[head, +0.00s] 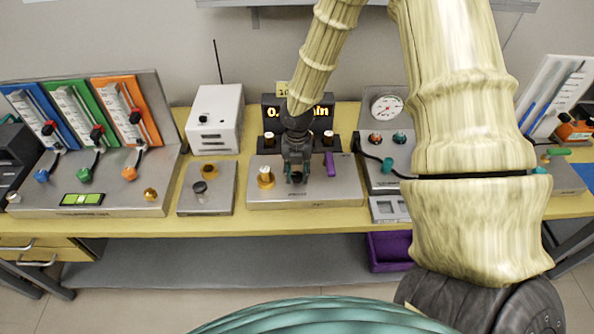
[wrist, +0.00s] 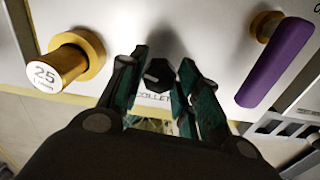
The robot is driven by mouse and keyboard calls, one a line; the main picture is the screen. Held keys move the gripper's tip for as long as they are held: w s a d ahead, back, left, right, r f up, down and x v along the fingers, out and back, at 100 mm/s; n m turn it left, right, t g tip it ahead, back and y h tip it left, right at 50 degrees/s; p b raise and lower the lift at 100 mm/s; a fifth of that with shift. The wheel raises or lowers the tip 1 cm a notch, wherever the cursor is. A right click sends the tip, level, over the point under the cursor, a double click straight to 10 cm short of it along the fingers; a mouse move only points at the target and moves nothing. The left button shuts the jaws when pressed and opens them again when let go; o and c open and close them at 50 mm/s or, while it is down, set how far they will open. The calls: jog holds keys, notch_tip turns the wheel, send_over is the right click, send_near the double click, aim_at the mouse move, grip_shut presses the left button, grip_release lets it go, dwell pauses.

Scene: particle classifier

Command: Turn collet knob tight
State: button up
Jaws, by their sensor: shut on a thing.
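The collet knob (wrist: 158,75) is a small black knob on a light metal panel, with "COLLET" lettering partly showing below it in the wrist view. My gripper (wrist: 163,68) has one dark green finger on each side of the knob and is shut on it. In the head view my gripper (head: 297,175) reaches down onto the middle of the metal unit (head: 345,190). There the fingers largely hide the knob.
A gold knob marked 25 (wrist: 72,62) stands left of my gripper, and a purple lever (wrist: 275,65) stands to its right. A dark display (head: 315,112) is behind. A small plate with a black knob (head: 200,187) is at left, and a gauge panel (head: 387,105) at right.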

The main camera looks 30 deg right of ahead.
jog(key=m+p, duration=0.1)
jog(key=m, duration=0.3)
jog(key=shift+d+r, duration=0.1)
jog(key=m+p, duration=0.1)
jog(key=m, duration=0.7)
jog(key=shift+m+p, duration=0.3)
jog(key=m, duration=0.3)
jog(key=shift+m, duration=0.4)
jog(key=m, duration=0.4)
jog(key=shift+s, duration=0.1)
jog(key=m, duration=0.8)
jog(key=shift+m, duration=1.8)
